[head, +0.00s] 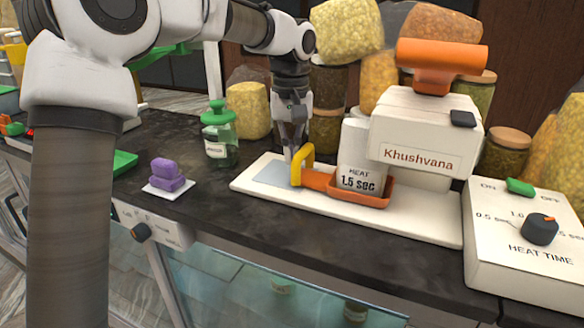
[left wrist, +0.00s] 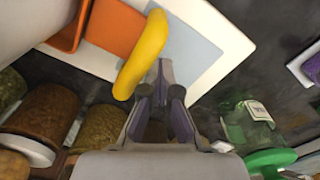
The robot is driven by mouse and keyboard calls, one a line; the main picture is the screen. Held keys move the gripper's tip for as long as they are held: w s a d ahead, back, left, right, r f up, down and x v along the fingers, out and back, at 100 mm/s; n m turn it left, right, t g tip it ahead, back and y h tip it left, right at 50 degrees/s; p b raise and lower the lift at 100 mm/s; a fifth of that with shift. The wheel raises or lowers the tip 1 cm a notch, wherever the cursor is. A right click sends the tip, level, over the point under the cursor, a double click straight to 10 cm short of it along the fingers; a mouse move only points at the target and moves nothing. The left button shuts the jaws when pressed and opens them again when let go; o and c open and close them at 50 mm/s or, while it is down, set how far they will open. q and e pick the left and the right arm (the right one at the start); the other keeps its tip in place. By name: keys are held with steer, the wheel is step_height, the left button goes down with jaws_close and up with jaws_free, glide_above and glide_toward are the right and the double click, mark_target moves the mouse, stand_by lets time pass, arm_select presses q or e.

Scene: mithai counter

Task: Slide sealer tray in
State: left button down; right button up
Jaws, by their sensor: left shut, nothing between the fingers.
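The orange sealer tray (head: 318,182) with its yellow handle (head: 301,165) lies on the white base plate (head: 400,226) of the Khushvana sealer (head: 425,125). The handle points left. My left gripper (head: 291,150) points down just left of and behind the handle, shut and empty. In the left wrist view the fingertips (left wrist: 164,72) are beside the yellow handle (left wrist: 142,55), with the orange tray (left wrist: 105,28) beyond. Contact cannot be told. My right gripper is not in view.
A heat-time box (head: 525,242) with a dial stands right. A green-lidded jar (head: 219,140) and purple sweets (head: 167,173) stand left. Jars and sweet-filled bags crowd the back. The dark counter (head: 215,205) is clear in front of the plate's left end.

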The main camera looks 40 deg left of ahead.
arm_select(q)
steer(key=shift+w+d+r+p, duration=0.1)
steer(key=shift+w+d+p, duration=0.3)
steer(key=shift+d, duration=0.95)
steer(key=shift+w+d+f+p, duration=0.1)
steer(key=shift+w+d+p, duration=0.15)
steer(key=shift+d+p, duration=0.75)
steer(key=shift+w+d+r+p, duration=0.1)
steer(key=shift+w+d, duration=0.2)
steer(key=shift+d, duration=1.4)
steer(key=shift+s+a, duration=0.2)
steer(key=shift+a, duration=0.55)
steer(key=shift+s+a, duration=0.15)
steer(key=shift+a, duration=0.55)
steer(key=shift+a+p, duration=0.1)
steer(key=shift+p, duration=0.25)
step_height(320, 180, up, 9)
steer(key=p, duration=0.9)
steer(key=shift+p, duration=0.35)
